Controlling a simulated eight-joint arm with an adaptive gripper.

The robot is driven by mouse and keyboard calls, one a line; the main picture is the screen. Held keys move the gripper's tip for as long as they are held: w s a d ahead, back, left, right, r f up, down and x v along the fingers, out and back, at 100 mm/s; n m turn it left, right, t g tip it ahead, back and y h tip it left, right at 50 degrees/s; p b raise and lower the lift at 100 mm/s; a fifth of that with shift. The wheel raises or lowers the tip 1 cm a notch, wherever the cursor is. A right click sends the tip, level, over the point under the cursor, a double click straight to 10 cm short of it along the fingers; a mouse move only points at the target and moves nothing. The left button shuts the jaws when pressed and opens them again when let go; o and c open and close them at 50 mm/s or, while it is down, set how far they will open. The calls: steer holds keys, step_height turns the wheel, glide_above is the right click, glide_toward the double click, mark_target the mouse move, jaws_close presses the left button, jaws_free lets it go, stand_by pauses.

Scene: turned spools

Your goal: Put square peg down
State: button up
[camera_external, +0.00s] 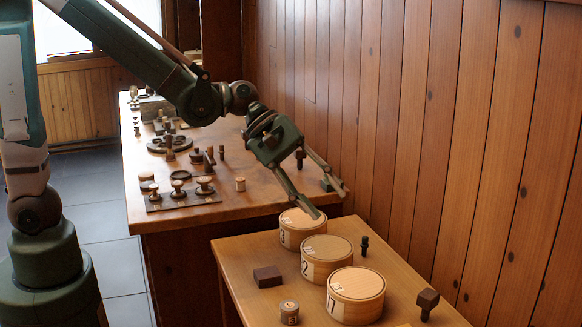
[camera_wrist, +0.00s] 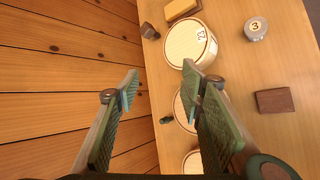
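My gripper (camera_external: 332,203) is open, its two fingers spread wide above the near table, close to the farthest round box. In the wrist view my gripper (camera_wrist: 161,76) has nothing between its fingers. A dark peg with a square block head (camera_external: 427,300) stands at the right edge of the near table. It also shows in the wrist view (camera_wrist: 149,31), apart from my gripper. I cannot tell for certain that this is the square peg.
Three round lidded wooden boxes, near (camera_external: 356,294), middle (camera_external: 327,259) and far (camera_external: 301,228), stand in a row. A dark rectangular block (camera_external: 267,277) and a small numbered cylinder (camera_external: 289,312) lie left of them. A plank wall (camera_external: 480,150) borders the right. The far table (camera_external: 225,213) holds several turned pieces.

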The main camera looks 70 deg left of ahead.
steer(key=s+a+r+m+y, duration=0.1)
steer(key=s+a+m+y, duration=0.2)
steer(key=s+a+m, duration=0.3)
steer(key=s+a+r+m+t+y, duration=0.1)
steer(key=s+a+m+y, duration=0.3)
steer(key=s+a, duration=1)
steer(key=s+r+m, duration=0.1)
steer(key=s+m, duration=0.2)
steer(key=s, duration=0.2)
steer(key=shift+s+a+r, duration=0.15)
steer(key=shift+s+r, duration=0.1)
steer(key=shift+s, duration=0.1)
steer(key=shift+o, duration=0.5)
steer(key=shift+w, duration=0.1)
